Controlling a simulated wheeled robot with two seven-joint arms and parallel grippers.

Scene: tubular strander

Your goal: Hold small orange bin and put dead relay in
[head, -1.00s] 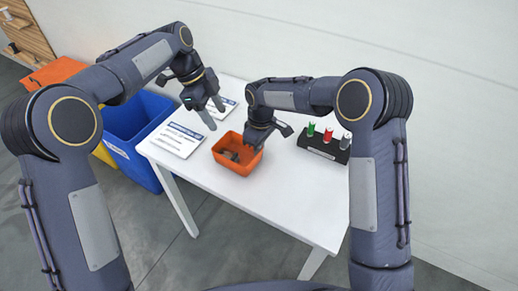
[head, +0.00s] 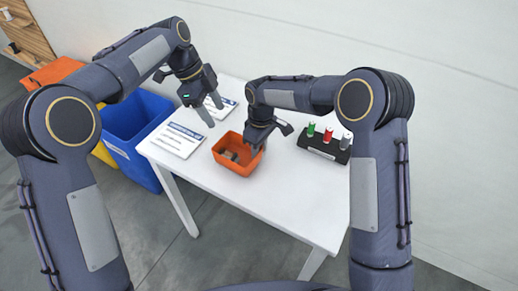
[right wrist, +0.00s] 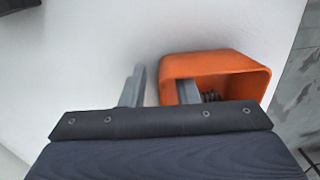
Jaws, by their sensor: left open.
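The small orange bin (head: 236,168) stands on the white table and also shows in the right wrist view (right wrist: 215,64). Small grey parts (head: 231,156) lie in it. A dark ribbed part (right wrist: 211,96) shows inside in the right wrist view; I cannot tell whether any of these is the dead relay. My right gripper (head: 271,138) is open at the bin's right side. In the right wrist view its fingers (right wrist: 160,88) straddle a bin wall, one inside, one outside with a gap. My left gripper (head: 211,110) is open and appears empty, above the table behind and left of the bin.
A black holder (head: 324,149) with green, red and grey cylinders stands at the table's right. Printed sheets (head: 178,141) lie on the left of the table. A blue bin (head: 128,125) stands on the floor at left. The table's front part is clear.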

